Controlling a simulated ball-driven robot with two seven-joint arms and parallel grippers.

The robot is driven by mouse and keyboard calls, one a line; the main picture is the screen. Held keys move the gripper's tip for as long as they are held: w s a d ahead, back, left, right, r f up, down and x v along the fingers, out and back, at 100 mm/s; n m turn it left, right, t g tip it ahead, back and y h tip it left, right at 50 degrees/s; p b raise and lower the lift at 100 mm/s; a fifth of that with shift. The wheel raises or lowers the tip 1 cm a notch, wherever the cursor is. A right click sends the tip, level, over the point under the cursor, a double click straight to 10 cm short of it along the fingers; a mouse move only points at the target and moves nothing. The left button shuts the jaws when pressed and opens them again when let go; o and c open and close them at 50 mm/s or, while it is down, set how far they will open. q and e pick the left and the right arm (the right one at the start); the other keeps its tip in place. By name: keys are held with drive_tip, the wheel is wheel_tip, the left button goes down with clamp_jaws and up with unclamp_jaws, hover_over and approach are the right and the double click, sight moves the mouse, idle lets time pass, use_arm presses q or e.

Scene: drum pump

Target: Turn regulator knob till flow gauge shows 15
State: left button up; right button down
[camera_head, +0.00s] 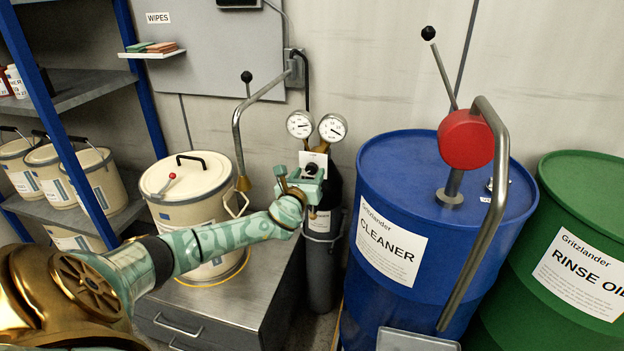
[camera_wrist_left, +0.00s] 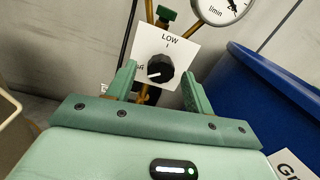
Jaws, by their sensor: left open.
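The black regulator knob (camera_wrist_left: 160,69) sits on a white plate (camera_wrist_left: 172,44) marked LOW at the top. Its white pointer line points to the left and slightly down, near a partly hidden label. My left gripper (camera_wrist_left: 158,74) is open, with one finger on each side of the knob; I cannot tell if either finger touches it. The knob (camera_head: 312,169) also shows in the head view, by my left gripper (camera_head: 300,183). The flow gauge, marked l/min (camera_wrist_left: 222,8), is cut off by the wrist frame's top edge; its reading is not clear. My right gripper is out of view.
Two round gauges, left (camera_head: 300,125) and right (camera_head: 333,128), stand above a dark cylinder (camera_head: 320,262). A blue CLEANER drum (camera_head: 385,200) with a pump stands close on the right. A cream bucket (camera_head: 190,205) stands on a metal cabinet (camera_head: 215,315) to the left.

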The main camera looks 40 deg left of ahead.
use_arm(q)
drive_tip(key=shift+w+a, duration=0.25)
drive_tip(key=shift+w, duration=0.25)
drive_tip(key=shift+c, duration=0.3)
drive_tip(key=c, duration=0.9)
